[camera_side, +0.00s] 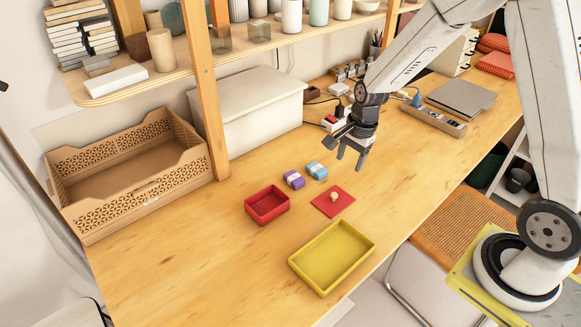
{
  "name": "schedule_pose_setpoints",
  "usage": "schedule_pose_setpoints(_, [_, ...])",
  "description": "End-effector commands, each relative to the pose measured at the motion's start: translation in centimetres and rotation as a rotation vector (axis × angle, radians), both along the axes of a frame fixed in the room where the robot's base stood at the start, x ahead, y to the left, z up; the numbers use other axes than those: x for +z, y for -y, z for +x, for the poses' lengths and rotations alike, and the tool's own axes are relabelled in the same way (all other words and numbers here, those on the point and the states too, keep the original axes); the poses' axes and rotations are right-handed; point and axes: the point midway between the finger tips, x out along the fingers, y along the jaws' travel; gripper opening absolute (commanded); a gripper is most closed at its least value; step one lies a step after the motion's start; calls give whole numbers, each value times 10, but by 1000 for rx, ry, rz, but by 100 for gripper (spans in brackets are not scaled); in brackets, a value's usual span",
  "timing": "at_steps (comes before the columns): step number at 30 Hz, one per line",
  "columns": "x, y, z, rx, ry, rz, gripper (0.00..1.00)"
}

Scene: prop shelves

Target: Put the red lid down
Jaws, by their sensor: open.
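The red lid (325,206) is a flat red square with a small pale round knob (334,196). It lies flat on the wooden table, right of the open red box (267,206). My gripper (349,160) is open and empty, with its fingers pointing down. It is above the table, higher in the picture than the lid and apart from it.
A yellow tray (363,238) stands in front of the lid near the table edge. A purple block (294,180) and a blue block (317,170) lie behind the red box. A wooden crate (90,228) and a white bin (262,122) stand behind. The table's front left is clear.

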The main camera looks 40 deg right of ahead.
Motion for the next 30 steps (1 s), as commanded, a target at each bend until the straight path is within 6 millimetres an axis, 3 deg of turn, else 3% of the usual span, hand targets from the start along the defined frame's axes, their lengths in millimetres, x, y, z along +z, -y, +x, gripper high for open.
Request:
schedule_pose_setpoints(9, [32, -29, -48, 636, 93, -126, 65])
schedule_pose_setpoints(18, [48, -48, -95, 1199, 157, -249, 65])
schedule_pose_setpoints(24, [51, -53, -112, 1405, 174, -297, 65])
schedule_pose_setpoints(30, [51, -54, -116, 1451, 177, -308, 65])
